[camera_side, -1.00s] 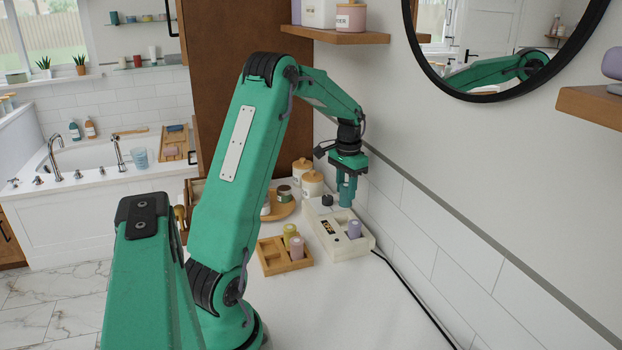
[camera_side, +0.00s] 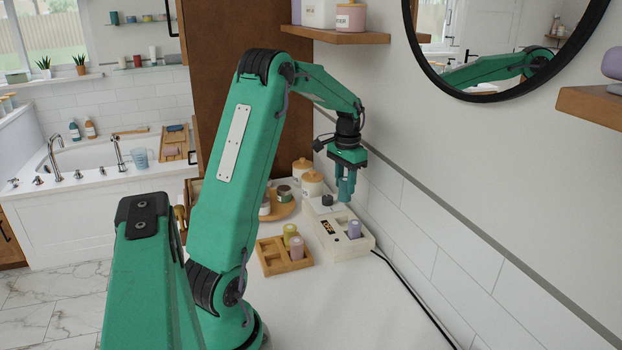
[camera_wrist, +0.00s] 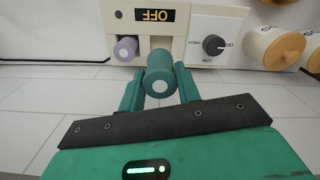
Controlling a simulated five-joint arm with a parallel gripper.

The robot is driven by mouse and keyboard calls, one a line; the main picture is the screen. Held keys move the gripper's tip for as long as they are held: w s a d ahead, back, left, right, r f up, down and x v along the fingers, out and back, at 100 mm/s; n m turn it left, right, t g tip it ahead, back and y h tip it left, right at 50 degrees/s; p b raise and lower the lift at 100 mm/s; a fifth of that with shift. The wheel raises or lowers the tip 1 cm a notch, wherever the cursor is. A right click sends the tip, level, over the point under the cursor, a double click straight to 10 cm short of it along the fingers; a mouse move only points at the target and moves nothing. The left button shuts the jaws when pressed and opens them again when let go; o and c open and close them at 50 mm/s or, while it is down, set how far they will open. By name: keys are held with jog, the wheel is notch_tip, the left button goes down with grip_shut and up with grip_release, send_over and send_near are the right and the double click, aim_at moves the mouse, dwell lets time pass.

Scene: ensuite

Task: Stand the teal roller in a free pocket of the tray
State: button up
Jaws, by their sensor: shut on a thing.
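My gripper (camera_side: 346,180) is shut on the teal roller (camera_wrist: 159,84), which sits upright between the two fingers in the wrist view. In the side view the roller (camera_side: 343,197) hangs above the back part of a white heater box. The wooden tray (camera_side: 287,269) stands on the counter, left of and below my gripper. An olive-yellow roller (camera_side: 290,232) and a pink roller (camera_side: 297,247) stand in its right-hand pockets. The pockets on its left side look empty. The tray is not in the wrist view.
The white heater box (camera_side: 350,247) holds a lavender roller (camera_side: 354,229) and has a black knob (camera_wrist: 213,45) and an OFF display (camera_wrist: 155,15). Lidded jars (camera_side: 311,184) and a round wooden tray (camera_side: 277,211) stand behind. The tiled wall is close on the right. The front counter is clear.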

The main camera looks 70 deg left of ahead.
jog(key=s+d, duration=0.4)
jog(key=s, duration=0.4)
jog(key=s+d, duration=0.5)
jog(key=s, duration=0.2)
jog(key=shift+s+d+f, duration=0.3)
jog(key=shift+s, duration=0.1)
jog(key=s+a+f, duration=0.6)
jog(key=a+f, duration=0.1)
jog(key=a, duration=0.2)
jog(key=shift+a, duration=0.4)
jog(key=shift+s, duration=0.1)
jog(key=shift+f, duration=2)
jog(key=shift+f, duration=0.15)
